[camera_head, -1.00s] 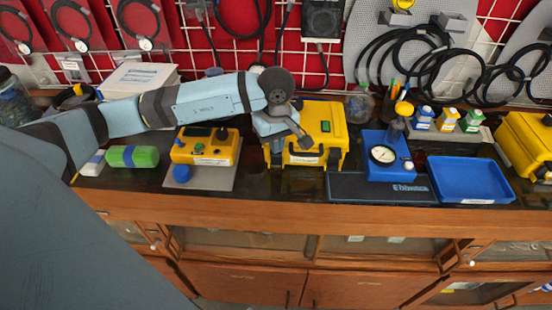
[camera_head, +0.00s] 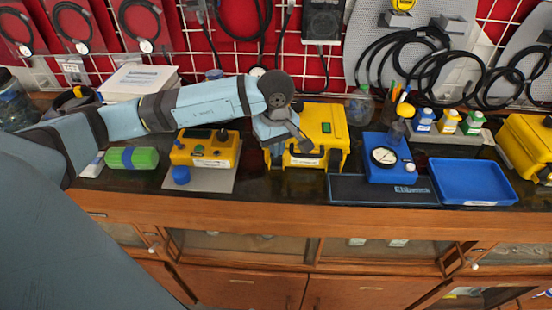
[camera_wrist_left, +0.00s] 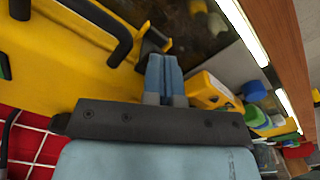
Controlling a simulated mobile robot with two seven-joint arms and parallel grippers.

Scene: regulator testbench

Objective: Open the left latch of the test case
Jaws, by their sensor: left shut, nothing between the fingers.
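The yellow test case (camera_head: 325,122) stands closed on the bench in the head view, with a dark handle on its front. It also fills the upper left of the left wrist view (camera_wrist_left: 60,65). My left gripper (camera_wrist_left: 165,72) is shut and empty, its fingertips close to the dark left latch (camera_wrist_left: 155,40) at the case's front edge. I cannot tell whether they touch it. In the head view my left arm and hand cover the case's left side and most of that latch. The right latch (camera_head: 335,160) shows on the front. My right gripper is out of view.
Left of the case is a yellow control box (camera_head: 205,148) on a grey mat, with a green cylinder (camera_head: 132,158) beyond. To the right are a blue gauge block (camera_head: 388,158) and an empty blue tray (camera_head: 472,200). The bench's wooden edge (camera_head: 300,218) runs along the front.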

